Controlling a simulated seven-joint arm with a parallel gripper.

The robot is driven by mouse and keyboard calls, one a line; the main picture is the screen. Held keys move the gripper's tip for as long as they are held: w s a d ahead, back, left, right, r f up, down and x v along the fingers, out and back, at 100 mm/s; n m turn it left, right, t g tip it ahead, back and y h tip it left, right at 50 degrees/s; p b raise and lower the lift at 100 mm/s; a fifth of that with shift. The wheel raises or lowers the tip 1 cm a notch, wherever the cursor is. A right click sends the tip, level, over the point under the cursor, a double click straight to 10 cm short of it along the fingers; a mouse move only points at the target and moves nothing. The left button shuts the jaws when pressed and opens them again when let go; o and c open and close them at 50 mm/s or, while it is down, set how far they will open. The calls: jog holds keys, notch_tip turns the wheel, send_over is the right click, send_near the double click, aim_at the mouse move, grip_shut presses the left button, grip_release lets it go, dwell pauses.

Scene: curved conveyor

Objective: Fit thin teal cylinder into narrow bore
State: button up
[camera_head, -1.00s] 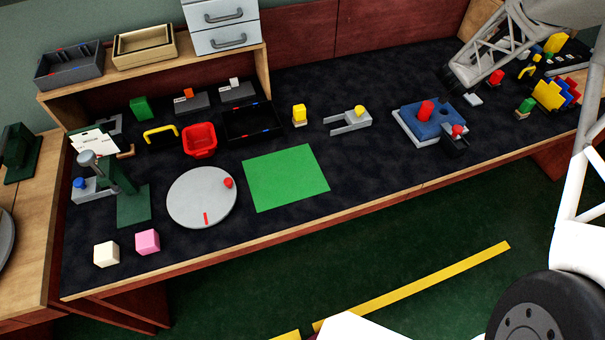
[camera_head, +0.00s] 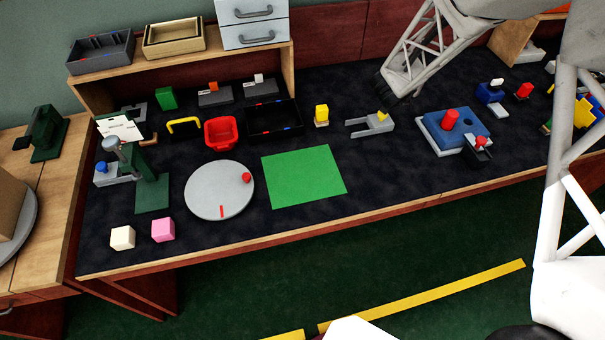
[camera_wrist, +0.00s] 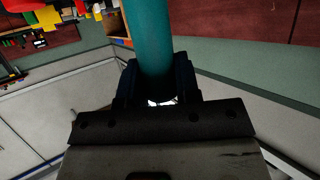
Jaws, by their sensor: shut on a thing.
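The teal cylinder (camera_wrist: 150,38) shows large in the wrist view. My gripper (camera_wrist: 156,78) is shut on it, with a dark finger on each side; its far end runs out of the top of the picture. I cannot make out the cylinder or the fingertips in the head view. A blue block (camera_head: 437,132) on a pale base stands right of centre in the head view. It has a dark round hole (camera_head: 468,128) in its top, next to a red cylinder (camera_head: 450,119). I cannot tell whether this hole is the narrow bore.
My arm hangs over the back right of the table. A grey fork-shaped fixture (camera_head: 372,127) stands left of the blue block. A green mat (camera_head: 303,177), grey disc (camera_head: 219,190) and red bin (camera_head: 221,134) lie further left. A blue piece (camera_head: 490,92) stands behind the block.

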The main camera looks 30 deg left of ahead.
jog(key=s+a+f, duration=0.1)
jog(key=s+a, duration=0.4)
jog(key=s, duration=0.6)
jog(key=s+a+f+n+y, duration=0.1)
jog(key=s+a, duration=0.5)
jog(key=s, duration=0.6)
jog(key=s+a+f+y, duration=0.1)
jog(key=s+a, duration=0.5)
jog(key=s, duration=0.6)
jog(key=shift+s+a+n, duration=0.25)
jog(key=shift+n, duration=0.15)
jog(key=shift+f, duration=2)
jog(key=shift+f, duration=2)
jog(key=shift+f, duration=0.15)
